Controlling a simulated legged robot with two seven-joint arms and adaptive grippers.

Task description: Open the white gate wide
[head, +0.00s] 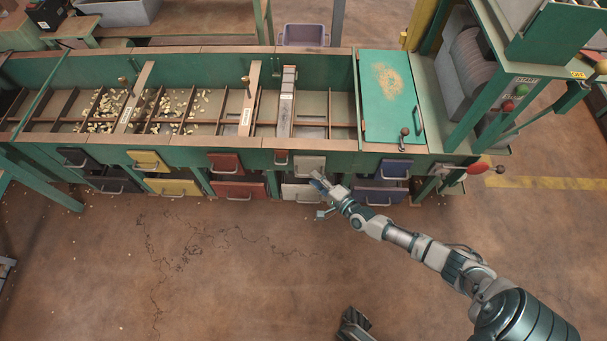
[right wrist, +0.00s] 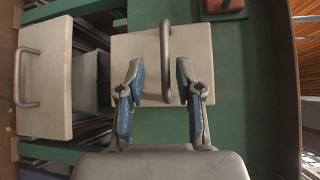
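The upper white gate (head: 309,163) is on the front of the green hopper line, right of the middle in the head view. In the right wrist view the white gate (right wrist: 144,50) fills the middle, with its grey bar handle (right wrist: 166,45) across it. My right gripper (right wrist: 160,72) is open, its blue-padded fingers apart on the two sides of the handle's near end. No grip on the handle shows. In the head view the right gripper (head: 320,183) is just in front of the white gates and partly covers them.
A second white panel (right wrist: 45,75) with its own handle is beside the gate, lower down in the head view (head: 298,193). A small red gate (head: 281,157) and blue gates (head: 393,168) flank the white ones. The floor (head: 220,270) in front is clear.

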